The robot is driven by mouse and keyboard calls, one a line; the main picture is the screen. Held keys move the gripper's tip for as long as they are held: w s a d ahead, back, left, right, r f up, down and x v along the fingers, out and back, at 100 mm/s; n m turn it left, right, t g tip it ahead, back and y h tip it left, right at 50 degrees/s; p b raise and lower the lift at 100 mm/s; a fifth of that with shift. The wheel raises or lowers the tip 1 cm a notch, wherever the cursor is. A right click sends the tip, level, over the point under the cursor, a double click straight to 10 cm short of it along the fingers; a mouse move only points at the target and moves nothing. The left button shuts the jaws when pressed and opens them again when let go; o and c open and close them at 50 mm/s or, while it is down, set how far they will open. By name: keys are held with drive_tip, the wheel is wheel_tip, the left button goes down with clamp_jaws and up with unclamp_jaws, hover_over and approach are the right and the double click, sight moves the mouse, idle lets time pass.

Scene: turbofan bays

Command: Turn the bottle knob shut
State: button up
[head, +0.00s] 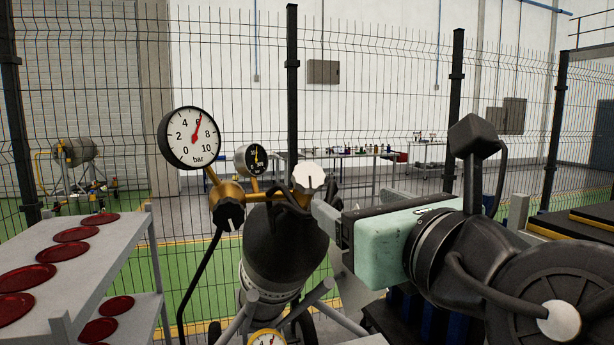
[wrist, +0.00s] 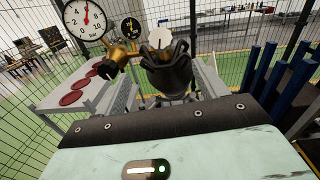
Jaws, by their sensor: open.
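The bottle knob (head: 308,176) is white and scalloped. It sits on the brass valve at the top of a dark gas bottle (head: 285,245). My gripper (head: 307,193) reaches in from the right at the height of the bottle's top.
A large gauge (head: 191,137) reads about 6 bar, beside a smaller black gauge (head: 251,160). A black regulator knob (head: 229,213) hangs below them. A grey shelf (head: 85,275) with red discs stands at left. A mesh fence (head: 375,110) runs behind.

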sight(311, 179)
drive_tip(key=p+x, duration=0.9)
drive_tip(key=x, duration=0.8)
drive_tip(key=shift+w, duration=0.1)
drive_tip(key=c, duration=1)
